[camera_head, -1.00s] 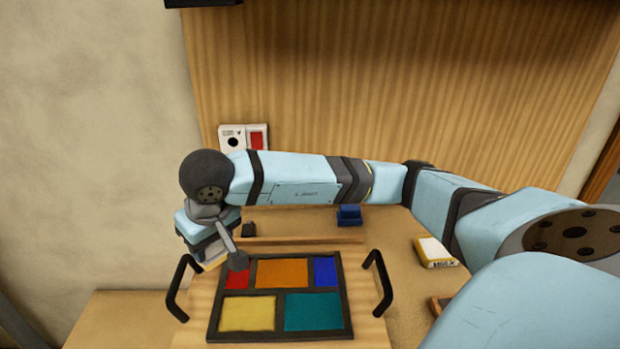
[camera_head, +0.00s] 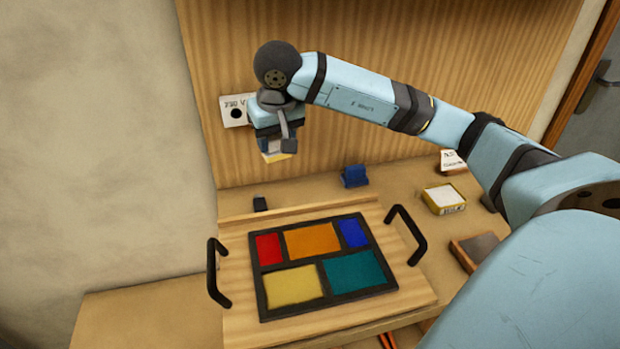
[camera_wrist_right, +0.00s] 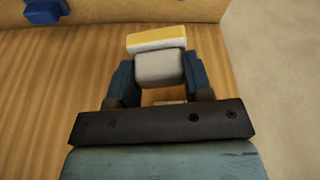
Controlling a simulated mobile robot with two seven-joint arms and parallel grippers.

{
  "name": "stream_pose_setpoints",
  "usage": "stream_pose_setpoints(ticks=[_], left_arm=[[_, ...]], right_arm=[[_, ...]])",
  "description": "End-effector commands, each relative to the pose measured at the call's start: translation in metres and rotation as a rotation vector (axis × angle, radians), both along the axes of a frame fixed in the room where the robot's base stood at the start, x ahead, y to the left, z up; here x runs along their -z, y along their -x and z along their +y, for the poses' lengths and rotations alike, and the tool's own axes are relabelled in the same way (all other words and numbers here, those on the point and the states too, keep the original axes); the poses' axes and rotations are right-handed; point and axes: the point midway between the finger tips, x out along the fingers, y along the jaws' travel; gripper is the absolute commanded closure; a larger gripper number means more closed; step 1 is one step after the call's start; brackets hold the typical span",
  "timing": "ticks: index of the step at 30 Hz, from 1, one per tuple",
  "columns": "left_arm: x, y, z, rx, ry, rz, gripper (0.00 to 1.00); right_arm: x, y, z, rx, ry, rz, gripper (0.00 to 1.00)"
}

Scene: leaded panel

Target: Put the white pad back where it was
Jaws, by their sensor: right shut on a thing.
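My right gripper (camera_head: 277,146) is shut on the white pad (camera_head: 276,157), a pale block with a yellow layer, and holds it above the bench, behind the panel. In the right wrist view the pad's pale body (camera_wrist_right: 160,68) sits between the two blue fingers, and its yellow and white end (camera_wrist_right: 157,39) sticks out past them. The leaded panel (camera_head: 262,290), with red, orange, blue, yellow and teal panes, lies on a wooden board (camera_head: 240,325) below. My left gripper is not in view.
Black handles (camera_head: 217,275) (camera_head: 408,235) rise at the board's sides. A blue block (camera_head: 354,176) and a small black piece (camera_head: 260,203) stand behind it. A white and yellow box (camera_head: 443,198) and a brown block (camera_head: 474,250) are at right. A backboard (camera_head: 400,60) rises behind.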

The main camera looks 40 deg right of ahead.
Motion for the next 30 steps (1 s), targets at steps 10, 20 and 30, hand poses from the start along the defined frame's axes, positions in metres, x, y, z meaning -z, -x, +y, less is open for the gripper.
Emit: stream_pose_setpoints(ticks=[10, 20, 30], left_arm=[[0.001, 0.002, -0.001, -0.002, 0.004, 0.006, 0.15], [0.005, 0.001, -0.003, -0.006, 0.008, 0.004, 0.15], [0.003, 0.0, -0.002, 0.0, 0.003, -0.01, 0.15]], right_arm=[[-0.05, -0.002, -0.088, 0.192, -0.01, -0.007, 0.76], [0.007, 0.0, -0.094, 0.206, -0.01, -0.002, 0.76], [0.088, -0.001, -0.094, 0.205, -0.012, -0.005, 0.76]])
